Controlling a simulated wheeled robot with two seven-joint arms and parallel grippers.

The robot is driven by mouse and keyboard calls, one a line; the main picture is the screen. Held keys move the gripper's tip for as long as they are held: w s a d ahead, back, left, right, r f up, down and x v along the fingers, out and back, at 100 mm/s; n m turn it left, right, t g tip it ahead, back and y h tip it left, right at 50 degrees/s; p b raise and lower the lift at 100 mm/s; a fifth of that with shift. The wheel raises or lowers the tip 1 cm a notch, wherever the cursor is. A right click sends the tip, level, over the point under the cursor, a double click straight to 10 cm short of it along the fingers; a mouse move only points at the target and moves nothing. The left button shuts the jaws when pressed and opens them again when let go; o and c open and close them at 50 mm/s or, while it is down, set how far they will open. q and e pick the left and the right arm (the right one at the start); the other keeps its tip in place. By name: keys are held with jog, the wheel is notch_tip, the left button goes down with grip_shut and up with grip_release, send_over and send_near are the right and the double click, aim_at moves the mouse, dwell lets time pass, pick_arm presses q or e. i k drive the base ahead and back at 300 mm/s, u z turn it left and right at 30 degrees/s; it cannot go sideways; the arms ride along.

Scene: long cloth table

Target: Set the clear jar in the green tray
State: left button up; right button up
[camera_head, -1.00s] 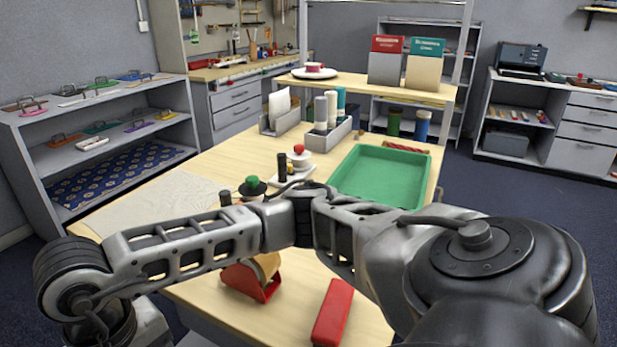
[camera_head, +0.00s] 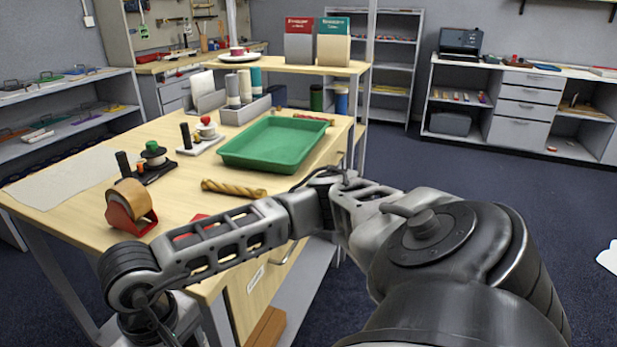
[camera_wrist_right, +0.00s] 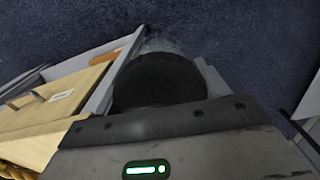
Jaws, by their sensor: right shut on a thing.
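The green tray (camera_head: 232,160) lies on the table in the head view and looks empty. In the right wrist view, a thing with a round black top (camera_wrist_right: 160,82) and a faint clear part (camera_wrist_right: 168,45) past it sits at my right gripper (camera_wrist_right: 163,75); it looks like the clear jar. The gripper is shut on it, with the floor and the table's drawer side beyond. In the head view my right wrist is low at the left and the fingers are hidden. My left gripper is not in view.
A gold twisted rope (camera_head: 233,188) lies in front of the tray, with a tape dispenser (camera_head: 130,207) to its left. A white holder with small items (camera_head: 200,143) and a grey bin (camera_head: 245,110) stand behind. Open floor (camera_head: 500,190) lies to the right.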

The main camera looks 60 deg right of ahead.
aim_at(275, 135)
jog(key=u, duration=0.65)
jog(key=k, duration=0.15)
jog(key=z, duration=3.75)
jog(key=i, duration=3.8)
jog(key=u, duration=3.85)
